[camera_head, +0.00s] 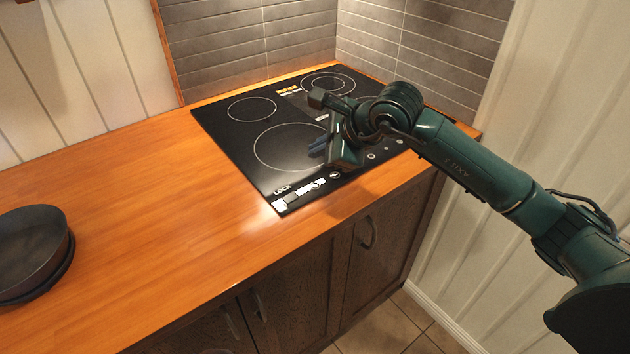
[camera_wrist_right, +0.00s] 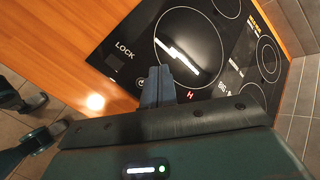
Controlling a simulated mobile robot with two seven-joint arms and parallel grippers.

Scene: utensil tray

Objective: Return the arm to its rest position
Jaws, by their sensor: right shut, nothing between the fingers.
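My right gripper (camera_head: 318,148) is over the black glass cooktop (camera_head: 224,128), near its front middle. Its dark green arm reaches in from the right side of the head view. In the right wrist view the two blue-grey fingers (camera_wrist_right: 158,84) are together with nothing between them, in front of a large burner ring. The cooktop also fills much of that view (camera_wrist_right: 140,40). I cannot tell the exact height of the fingertips over the glass.
A dark round pan (camera_head: 32,245) stands at the left end of the wooden counter (camera_head: 150,210). The counter between pan and cooktop is clear. A grey tiled wall (camera_head: 240,45) rises behind the cooktop. A white panelled wall (camera_head: 530,90) stands at the right, behind my arm.

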